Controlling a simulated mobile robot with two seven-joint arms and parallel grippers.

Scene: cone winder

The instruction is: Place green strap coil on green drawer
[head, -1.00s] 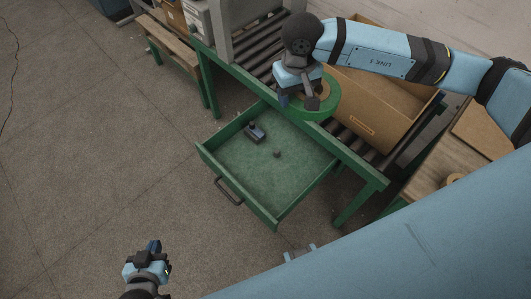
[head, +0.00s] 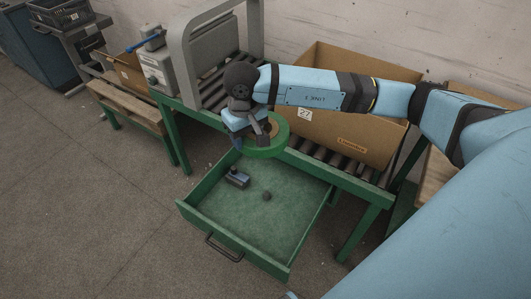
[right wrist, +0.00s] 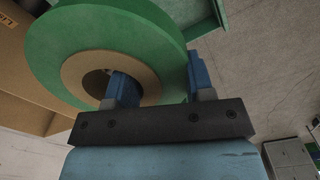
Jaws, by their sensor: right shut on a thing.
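The green strap coil (head: 264,148) has a tan core. My right gripper (head: 250,137) is shut on it and holds it above the back part of the open green drawer (head: 262,230). In the right wrist view one finger of my right gripper (right wrist: 160,85) is inside the core of the green strap coil (right wrist: 105,30) and the other is outside its rim. My left gripper is not in the current views.
A large open cardboard box (head: 345,110) stands on the roller conveyor behind my right arm. A grey frame (head: 205,60) stands over the rollers at left. A wooden bench (head: 128,105) is farther left.

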